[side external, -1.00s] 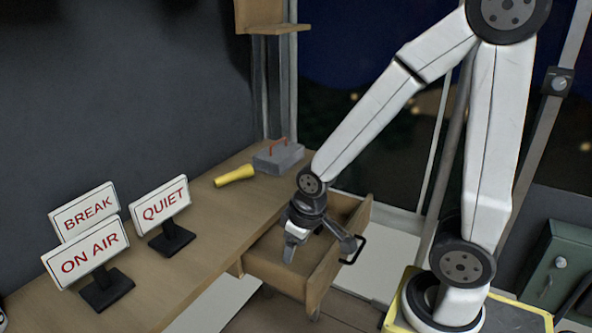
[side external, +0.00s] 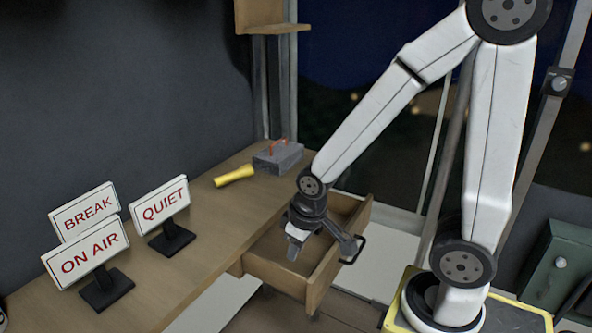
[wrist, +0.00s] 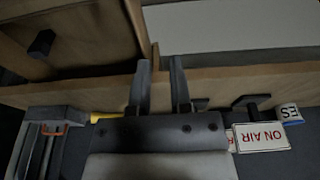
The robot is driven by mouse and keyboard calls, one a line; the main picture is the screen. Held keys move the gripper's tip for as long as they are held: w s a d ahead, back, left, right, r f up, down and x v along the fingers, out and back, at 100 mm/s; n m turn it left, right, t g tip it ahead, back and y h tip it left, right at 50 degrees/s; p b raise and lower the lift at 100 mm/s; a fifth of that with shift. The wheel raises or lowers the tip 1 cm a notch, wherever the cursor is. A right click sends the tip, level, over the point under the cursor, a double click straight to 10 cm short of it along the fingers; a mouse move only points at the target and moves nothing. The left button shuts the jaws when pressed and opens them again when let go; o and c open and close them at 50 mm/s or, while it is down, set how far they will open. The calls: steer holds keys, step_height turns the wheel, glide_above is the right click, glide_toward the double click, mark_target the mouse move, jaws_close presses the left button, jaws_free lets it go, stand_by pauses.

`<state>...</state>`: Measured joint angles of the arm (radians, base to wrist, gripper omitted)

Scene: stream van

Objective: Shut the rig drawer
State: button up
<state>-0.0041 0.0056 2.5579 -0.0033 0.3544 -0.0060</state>
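The wooden rig drawer (side external: 275,268) stands pulled out from under the desk in the side view. Its front panel (side external: 326,274) faces right and carries a black handle (side external: 357,251). My gripper (side external: 323,247) hangs over the drawer, fingers apart, with nothing seen between them. One finger overlaps the front panel close to the handle; I cannot tell whether it touches. In the wrist view my gripper (wrist: 160,64) shows two separate fingers near a wooden edge. A wooden box-like part, likely the drawer (wrist: 95,35), is at upper left there, with a small dark block.
The desk (side external: 220,215) holds a grey case (side external: 278,160) with a red handle, a yellow cylinder (side external: 234,176) and signs reading BREAK (side external: 84,210), ON AIR (side external: 87,253) and QUIET (side external: 160,204). A green box (side external: 560,265) stands at right.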

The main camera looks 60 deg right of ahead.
steer(key=shift+a+f, duration=0.2)
jaws_close()
steer(key=s+a+f+m+t+h, duration=0.1)
steer(key=s+f+m+h, duration=0.4)
steer(key=m, duration=1.1)
steer(key=s+a+f+m+h, duration=0.1)
steer(key=s+f+m+h, duration=0.5)
steer(key=f+m+h, duration=0.6)
steer(key=m, duration=0.5)
steer(key=shift+s+a+t, duration=0.15)
steer(key=shift+a+t, duration=0.2)
steer(key=shift+t, duration=0.05)
